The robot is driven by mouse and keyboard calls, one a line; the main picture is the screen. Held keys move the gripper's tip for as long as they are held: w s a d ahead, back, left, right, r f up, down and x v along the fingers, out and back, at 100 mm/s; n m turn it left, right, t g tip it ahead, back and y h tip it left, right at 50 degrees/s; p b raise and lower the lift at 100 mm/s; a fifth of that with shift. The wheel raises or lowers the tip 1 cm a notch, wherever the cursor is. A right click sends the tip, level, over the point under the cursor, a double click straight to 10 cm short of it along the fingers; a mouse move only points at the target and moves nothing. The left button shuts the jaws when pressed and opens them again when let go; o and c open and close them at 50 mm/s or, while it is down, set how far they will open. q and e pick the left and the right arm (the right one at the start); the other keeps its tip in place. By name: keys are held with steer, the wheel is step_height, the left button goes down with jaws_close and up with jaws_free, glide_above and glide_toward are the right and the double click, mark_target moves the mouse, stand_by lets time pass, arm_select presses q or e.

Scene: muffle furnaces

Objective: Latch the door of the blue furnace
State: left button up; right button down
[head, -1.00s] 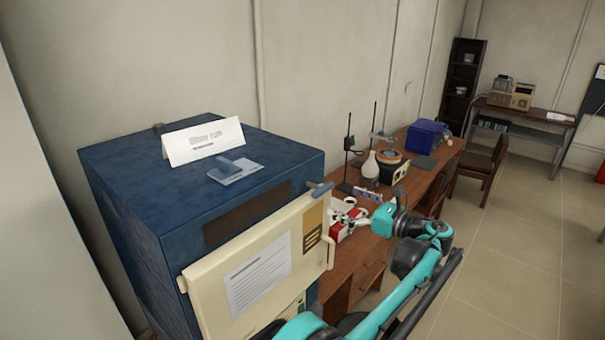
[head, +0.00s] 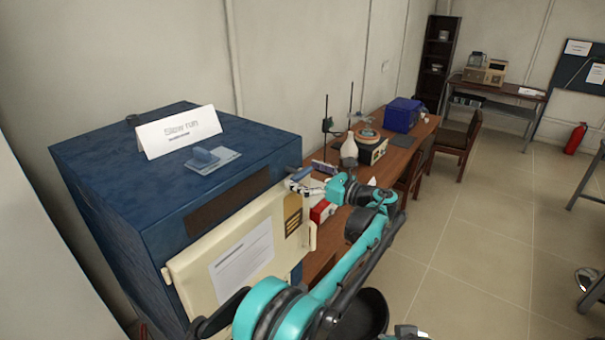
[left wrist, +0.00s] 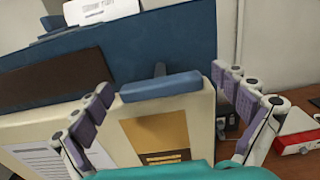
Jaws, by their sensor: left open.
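The blue furnace (head: 100,185) stands at the left in the head view. Its cream door (head: 185,277) lies against or very near the front; I cannot tell whether a small gap remains. A blue-grey latch handle (left wrist: 160,87) sits at the top of the door, above a tan label, and lies crosswise in the left wrist view. My left gripper (head: 308,184) is at the door's top right corner. In the left wrist view my left gripper (left wrist: 162,83) is open, with its purple-padded fingers on either side of the handle, apart from it. The right gripper is not in view.
A sign card (head: 179,131) and a small blue-handled plate (head: 212,158) are on the furnace top. A wooden bench (head: 393,160) beside it holds a red box (left wrist: 297,138), a white flask (head: 349,151) and a blue box (head: 402,115). Open floor lies at right.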

arm_select(q)
steer(key=shift+a, duration=0.15)
steer(key=c, duration=1.2)
steer(key=shift+o, duration=0.2)
steer(key=shift+f+n+b, duration=0.15)
steer(key=shift+n+b, duration=0.5)
steer(key=shift+n, duration=0.75)
steer(key=o, duration=1.2)
steer(key=shift+c, duration=0.2)
steer(key=v, duration=1.2)
